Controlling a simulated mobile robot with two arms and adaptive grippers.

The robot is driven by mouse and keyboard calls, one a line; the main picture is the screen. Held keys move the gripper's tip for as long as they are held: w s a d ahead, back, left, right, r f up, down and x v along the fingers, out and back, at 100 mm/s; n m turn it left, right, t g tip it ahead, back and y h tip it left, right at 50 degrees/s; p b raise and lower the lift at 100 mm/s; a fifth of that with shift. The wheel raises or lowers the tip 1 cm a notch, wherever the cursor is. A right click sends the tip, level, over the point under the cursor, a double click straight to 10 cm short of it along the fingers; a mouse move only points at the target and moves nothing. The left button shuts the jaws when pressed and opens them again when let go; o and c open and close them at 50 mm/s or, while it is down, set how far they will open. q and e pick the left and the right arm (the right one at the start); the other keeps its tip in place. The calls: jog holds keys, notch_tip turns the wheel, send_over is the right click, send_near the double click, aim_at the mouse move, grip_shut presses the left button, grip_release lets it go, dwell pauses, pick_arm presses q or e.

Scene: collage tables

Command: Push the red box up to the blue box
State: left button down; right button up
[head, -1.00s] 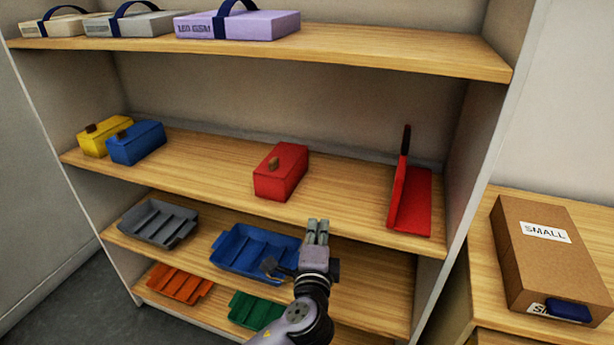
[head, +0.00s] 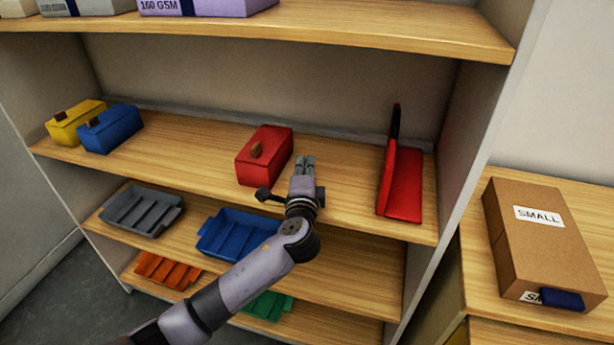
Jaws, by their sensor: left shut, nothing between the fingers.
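The red box (head: 265,152), with a brown knob, stands upright on the middle shelf (head: 190,145). The blue box (head: 111,129) stands on the same shelf to the left, with a wide bare gap between the two. My left gripper (head: 305,162) is shut and empty. It appears just right of the red box, with its fingertips pointing toward the back of the shelf. A narrow gap shows between gripper and box, and I cannot tell any contact. My right gripper is not in view.
A yellow box (head: 75,121) stands beside the blue box. A red bookend-like piece (head: 403,184) stands on the right. Trays, including a blue one (head: 240,234), lie on the shelf below. The upper shelf (head: 350,30) overhangs. A cardboard box (head: 540,240) stands at right.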

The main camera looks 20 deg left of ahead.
pick_arm(q)
jog(key=a, duration=0.3)
jog(key=shift+s+a, duration=0.1)
jog(key=shift+s, duration=0.05)
jog(key=shift+a, duration=0.1)
jog(key=a, duration=2.2)
jog(key=w+a, duration=0.1)
jog(key=a, duration=1)
jog(key=shift+a+f, duration=0.15)
jog(key=shift+f, duration=0.05)
jog(key=shift+d+r, duration=0.25)
jog(key=shift+d, duration=0.25)
jog(key=shift+a+f, duration=0.15)
jog(key=shift+a, duration=0.05)
jog(key=shift+d, duration=0.1)
